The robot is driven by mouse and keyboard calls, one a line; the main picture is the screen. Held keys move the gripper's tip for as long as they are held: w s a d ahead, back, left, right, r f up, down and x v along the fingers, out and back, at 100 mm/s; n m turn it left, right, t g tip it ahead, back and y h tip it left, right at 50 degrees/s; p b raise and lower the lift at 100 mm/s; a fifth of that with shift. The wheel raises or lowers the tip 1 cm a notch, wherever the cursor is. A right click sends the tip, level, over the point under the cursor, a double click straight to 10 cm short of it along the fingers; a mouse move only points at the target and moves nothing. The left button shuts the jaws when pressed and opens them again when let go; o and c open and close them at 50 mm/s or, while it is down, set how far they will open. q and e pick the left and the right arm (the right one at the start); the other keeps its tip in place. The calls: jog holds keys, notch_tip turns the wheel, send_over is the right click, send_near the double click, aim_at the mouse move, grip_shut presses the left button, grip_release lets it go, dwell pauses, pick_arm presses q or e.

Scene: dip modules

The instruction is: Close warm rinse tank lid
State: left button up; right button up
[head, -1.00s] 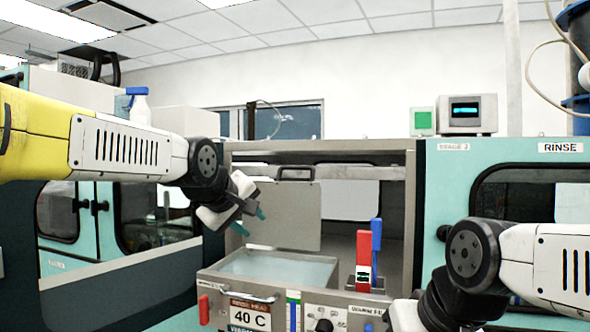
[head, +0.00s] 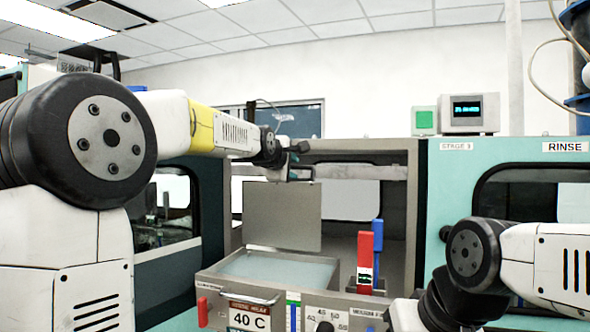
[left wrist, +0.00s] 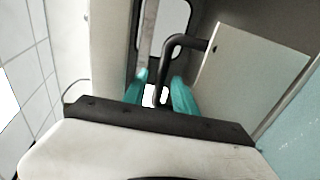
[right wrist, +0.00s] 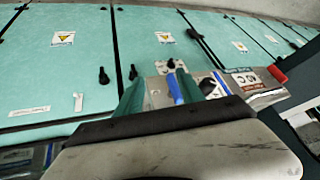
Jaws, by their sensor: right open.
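The lid, a flat grey panel (head: 282,216), stands upright at the back of the warm rinse tank (head: 222,282), which is open with pale liquid showing. A dark bar handle is at the lid's top edge; in the left wrist view the handle (left wrist: 172,48) runs down between my left gripper's teal fingers (left wrist: 164,92). These fingers are apart; contact with the bar cannot be told. In the head view my left gripper (head: 294,160) is at the lid's top edge, partly hidden. My right gripper (right wrist: 158,92) is open and empty in front of the machine's control panel.
A red lever (head: 364,258) and a blue lever (head: 378,245) stand right of the tank. The front panel has a 40 C label (head: 250,318). A grey hood frame (head: 411,200) surrounds the bay, with teal cabinets (head: 465,165) to the right.

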pick_arm(q)
jog(key=shift+w+d+f, duration=0.1)
jog(key=shift+w, duration=0.35)
grip_shut()
dwell(1.1)
